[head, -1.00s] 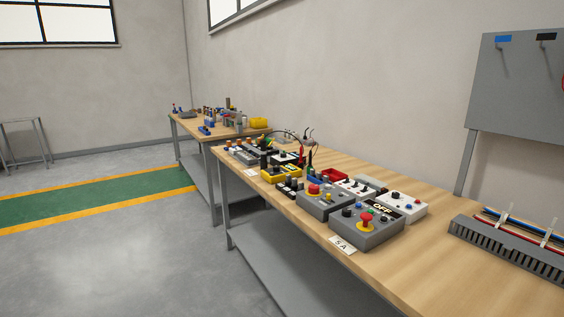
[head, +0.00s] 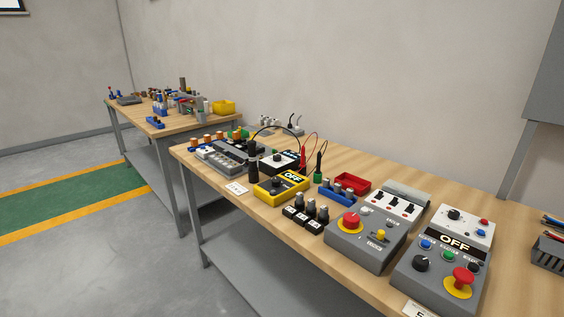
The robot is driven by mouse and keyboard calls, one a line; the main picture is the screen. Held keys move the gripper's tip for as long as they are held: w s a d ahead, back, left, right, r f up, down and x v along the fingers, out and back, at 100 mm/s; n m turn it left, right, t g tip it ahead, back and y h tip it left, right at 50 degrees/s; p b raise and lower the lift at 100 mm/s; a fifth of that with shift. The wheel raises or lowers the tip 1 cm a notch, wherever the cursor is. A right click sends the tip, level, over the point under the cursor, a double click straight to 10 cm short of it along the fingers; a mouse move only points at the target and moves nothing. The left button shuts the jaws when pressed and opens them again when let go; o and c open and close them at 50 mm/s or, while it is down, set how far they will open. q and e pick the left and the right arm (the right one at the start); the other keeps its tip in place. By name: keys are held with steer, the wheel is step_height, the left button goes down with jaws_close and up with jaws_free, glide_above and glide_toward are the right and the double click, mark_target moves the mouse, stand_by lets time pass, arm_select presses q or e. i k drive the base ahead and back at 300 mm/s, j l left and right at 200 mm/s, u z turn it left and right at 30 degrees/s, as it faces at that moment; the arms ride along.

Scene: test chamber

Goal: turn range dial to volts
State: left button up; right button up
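A yellow-cased meter (head: 262,194) lies on the near wooden bench, left of the middle of the head view. A small dark display on it reads OFF. A dark round dial (head: 275,187) shows on its face; its pointer and range marks are too small to read. A black probe-like piece (head: 252,169) stands just behind and left of the meter. A red lead (head: 303,157) and a green-and-black piece (head: 319,162) stand behind it to the right. Neither of my grippers is in view.
Black blocks (head: 305,215), a red tray (head: 352,183) and grey control boxes (head: 360,249) with red mushroom buttons crowd the bench right of the meter. A grey terminal unit (head: 222,158) lies to its left. Bare bench top (head: 500,208) shows at the right rear.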

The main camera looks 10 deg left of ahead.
mark_target(276, 182)
steer(key=i+j+z, duration=0.15)
steer(key=j, duration=0.2)
steer(key=i+j+z, duration=0.1)
steer(key=i+j, duration=0.15)
steer(key=i+j+z, duration=0.15)
steer(key=j, duration=0.35)
steer(key=i+j+z, duration=0.15)
steer(key=j, duration=0.25)
steer(key=i+j+z, duration=0.15)
steer(key=j, duration=0.25)
